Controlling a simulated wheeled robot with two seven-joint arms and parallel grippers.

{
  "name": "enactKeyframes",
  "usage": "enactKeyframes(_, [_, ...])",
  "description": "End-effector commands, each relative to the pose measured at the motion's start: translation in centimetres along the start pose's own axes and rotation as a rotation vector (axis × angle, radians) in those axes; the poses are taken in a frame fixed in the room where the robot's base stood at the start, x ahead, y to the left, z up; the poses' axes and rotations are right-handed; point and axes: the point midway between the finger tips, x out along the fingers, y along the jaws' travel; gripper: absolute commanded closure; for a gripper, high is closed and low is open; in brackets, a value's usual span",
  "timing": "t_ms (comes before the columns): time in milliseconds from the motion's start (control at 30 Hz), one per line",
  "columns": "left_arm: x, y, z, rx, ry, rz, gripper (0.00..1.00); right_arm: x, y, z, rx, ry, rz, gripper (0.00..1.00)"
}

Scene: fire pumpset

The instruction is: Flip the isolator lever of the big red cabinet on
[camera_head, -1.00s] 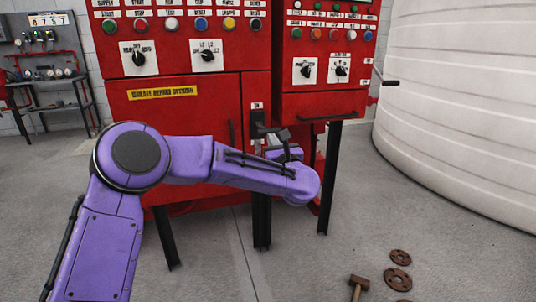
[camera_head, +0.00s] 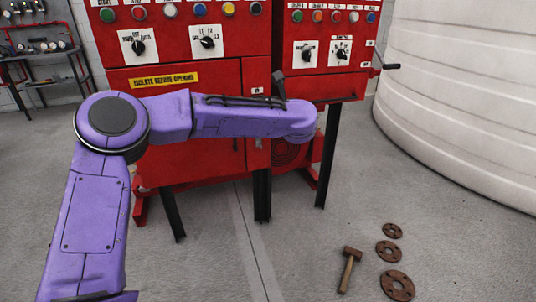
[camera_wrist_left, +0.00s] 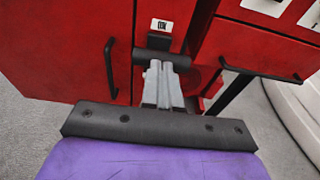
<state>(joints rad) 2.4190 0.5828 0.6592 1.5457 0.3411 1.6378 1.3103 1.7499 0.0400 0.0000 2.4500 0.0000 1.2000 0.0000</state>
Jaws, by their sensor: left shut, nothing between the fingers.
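The big red cabinet (camera_head: 185,75) stands ahead, with a yellow warning strip on its front. In the wrist view its isolator lever shows a black crossbar handle (camera_wrist_left: 155,57) just below a white "ON" label (camera_wrist_left: 161,25). My left gripper (camera_wrist_left: 162,68) is shut and empty, its grey fingertips at the lower edge of the handle. I cannot tell whether they touch it. My right gripper is not in view.
A smaller red cabinet (camera_head: 325,85) adjoins on the right, with a black bar handle (camera_wrist_left: 262,71) near the gripper. A white tank (camera_head: 460,100) stands at the right. A hammer (camera_head: 349,270) and rusty flanges (camera_head: 397,285) lie on the floor.

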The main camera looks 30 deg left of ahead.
Motion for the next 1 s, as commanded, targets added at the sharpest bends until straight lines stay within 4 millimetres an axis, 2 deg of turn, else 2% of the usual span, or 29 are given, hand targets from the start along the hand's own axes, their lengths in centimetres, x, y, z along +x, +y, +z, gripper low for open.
enactKeyframes(333, [0.0, 0.0, 0.0, -0.001, -0.001, 0.0, 1.0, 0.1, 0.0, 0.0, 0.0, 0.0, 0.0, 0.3])
enactKeyframes(467, [-0.7, -0.3, -1.1, 0.0, -0.002, -0.004, 1.0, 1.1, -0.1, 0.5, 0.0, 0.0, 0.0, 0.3])
enactKeyframes(600, [-2.7, -1.4, -3.5, 0.003, -0.003, -0.014, 1.0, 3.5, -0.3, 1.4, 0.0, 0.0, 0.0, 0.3])
enactKeyframes(667, [-4.5, -1.5, -2.4, 0.001, -0.004, -0.018, 1.0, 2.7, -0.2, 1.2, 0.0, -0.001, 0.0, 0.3])
enactKeyframes(800, [-7.9, -1.3, -2.1, 0.003, -0.004, -0.015, 1.0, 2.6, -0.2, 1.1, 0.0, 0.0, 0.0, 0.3])
enactKeyframes(1000, [-11.5, -1.1, -1.8, 0.001, -0.002, -0.011, 1.0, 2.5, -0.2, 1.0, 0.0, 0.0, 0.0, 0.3])
